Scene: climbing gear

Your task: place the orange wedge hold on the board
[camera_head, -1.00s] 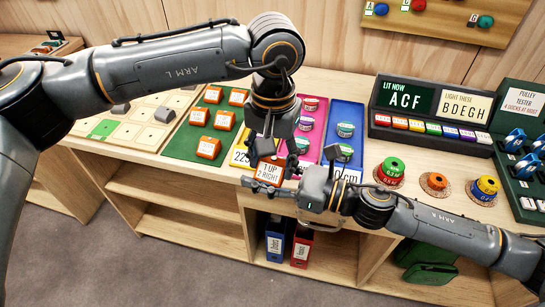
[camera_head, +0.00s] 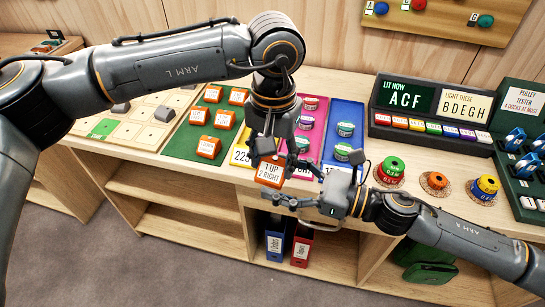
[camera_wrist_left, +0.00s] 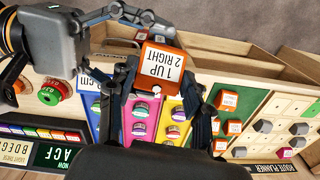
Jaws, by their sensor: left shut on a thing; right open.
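An orange wedge hold (camera_head: 270,174), its white face reading "1 UP 2 RIGHT", is held in front of the counter by my left gripper (camera_head: 267,158). The wedge also shows in the left wrist view (camera_wrist_left: 160,66), between my left fingers. My right gripper (camera_head: 290,184) is open beside the wedge, its fingers spread close to it; I cannot tell whether they touch it. The route planner board (camera_head: 138,113) lies on the counter at the left, with pale squares, a green square (camera_head: 103,128) and a few grey holds (camera_head: 165,114).
A green mat (camera_head: 184,140) with several other orange wedges (camera_head: 209,147) lies right of the board. Yellow, pink and blue strips with round tins (camera_head: 344,129) follow. Coloured discs (camera_head: 393,167) and a lit sign box (camera_head: 405,97) stand further right. Open shelves are below.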

